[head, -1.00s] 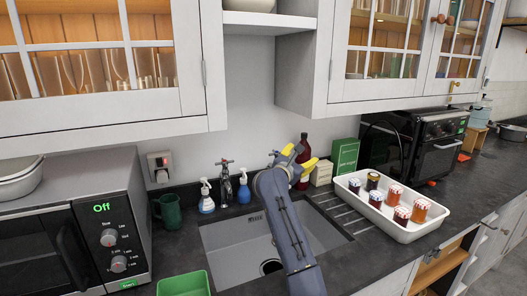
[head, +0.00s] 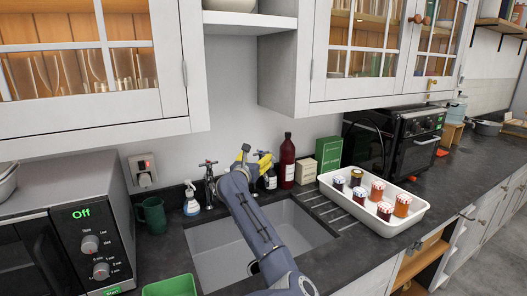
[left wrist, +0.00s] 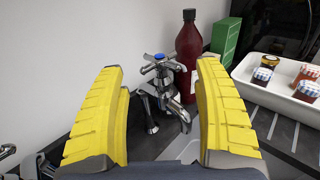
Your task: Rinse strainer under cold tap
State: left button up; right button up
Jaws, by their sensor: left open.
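The cold tap (left wrist: 160,82), chrome with a cross handle and a blue cap, stands between the yellow fingers of my left gripper (left wrist: 160,66) in the left wrist view. The fingers are open and empty, one on each side of it; I cannot tell whether they touch it. In the head view, my left gripper (head: 254,156) is over the back of the sink (head: 214,250) and hides that tap. Another chrome tap (head: 209,182) stands to its left. I see no strainer in any view. My right gripper is out of view.
A red bottle (head: 287,160) and a green box (head: 328,153) stand right of the taps. A white tray (head: 398,228) of several jars sits on the drainer. A spray bottle (head: 191,202), green mug (head: 153,215), green tub (head: 172,287) and microwave (head: 60,235) are left. Cabinets overhang above.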

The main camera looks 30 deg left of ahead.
pick_arm(q)
jog(key=x, duration=0.9)
jog(key=shift+w, duration=0.35)
jog(key=shift+a, duration=0.1)
jog(key=shift+c, duration=0.4)
grip_shut()
jog(key=shift+r, duration=0.1)
